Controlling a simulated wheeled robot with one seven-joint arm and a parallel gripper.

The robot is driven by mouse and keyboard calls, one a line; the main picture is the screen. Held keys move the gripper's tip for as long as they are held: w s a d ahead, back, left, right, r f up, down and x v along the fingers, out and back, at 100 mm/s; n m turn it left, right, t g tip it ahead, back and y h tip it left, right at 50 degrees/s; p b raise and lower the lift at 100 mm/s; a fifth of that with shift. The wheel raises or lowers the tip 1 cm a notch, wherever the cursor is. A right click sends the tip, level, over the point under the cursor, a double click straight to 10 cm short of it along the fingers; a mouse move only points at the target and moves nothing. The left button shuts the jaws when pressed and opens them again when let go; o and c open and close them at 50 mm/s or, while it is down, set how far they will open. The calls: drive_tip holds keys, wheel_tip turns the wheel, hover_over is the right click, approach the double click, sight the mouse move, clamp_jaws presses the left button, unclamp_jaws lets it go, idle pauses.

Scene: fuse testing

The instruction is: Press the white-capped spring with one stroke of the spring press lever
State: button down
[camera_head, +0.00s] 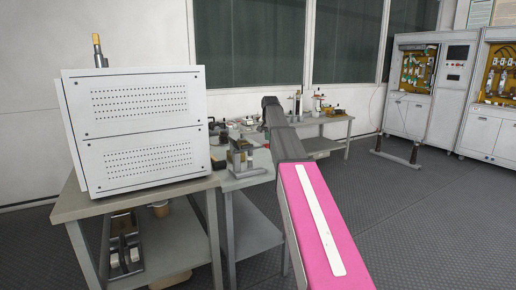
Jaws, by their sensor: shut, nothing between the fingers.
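My arm runs from the lower right up to a dark joint near the middle of the head view. My gripper cannot be made out; it appears hidden behind or beyond this arm. A grey upright bench device (240,157) with a dark block on it stands at the front of the middle table, just left of my arm. Two slim upright devices, one grey (298,106) and one with a red part (318,104), stand on the far table. I cannot tell which is the spring press. The lever and the white-capped spring are too small or hidden to tell.
A large white vented cabinet (140,128) stands on the near left table (130,202). Several small items crowd the middle table behind the upright device. White test cabinets (408,115) stand at the back right behind a low barrier (396,155). Dark floor (430,215) at right is clear.

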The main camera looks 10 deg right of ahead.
drive_tip(key=shift+d+r, duration=0.2)
drive_tip(key=shift+r, duration=2.15)
